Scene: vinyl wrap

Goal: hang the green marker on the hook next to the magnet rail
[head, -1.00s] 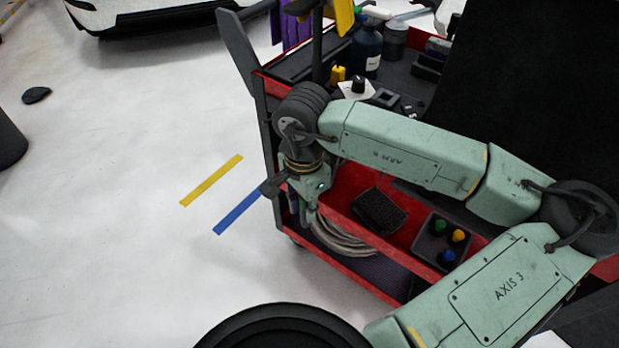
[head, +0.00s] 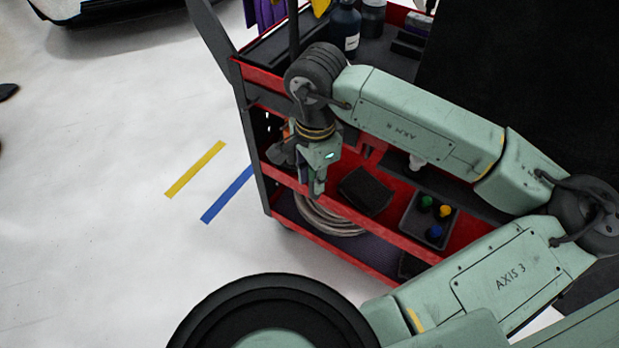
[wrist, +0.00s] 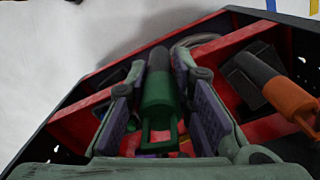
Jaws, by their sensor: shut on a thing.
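The green marker (wrist: 158,92) shows in the wrist view as a dark green cylinder with a square loop at its near end. It is between the purple-padded fingers of my gripper (wrist: 160,78), which is shut on it. In the head view my gripper (head: 318,184) points down at the left end of the red and black cart (head: 395,238), near its middle shelf. The marker is hard to make out there. I cannot clearly pick out the hook or the magnet rail in either view.
A black block (head: 365,192) and a dark tray (head: 408,222) with green, yellow and blue pieces are on the red shelf. A coiled hose (head: 330,220) lies below. An orange-and-dark item (wrist: 290,98) is close right of my gripper in the wrist view. Open floor lies left.

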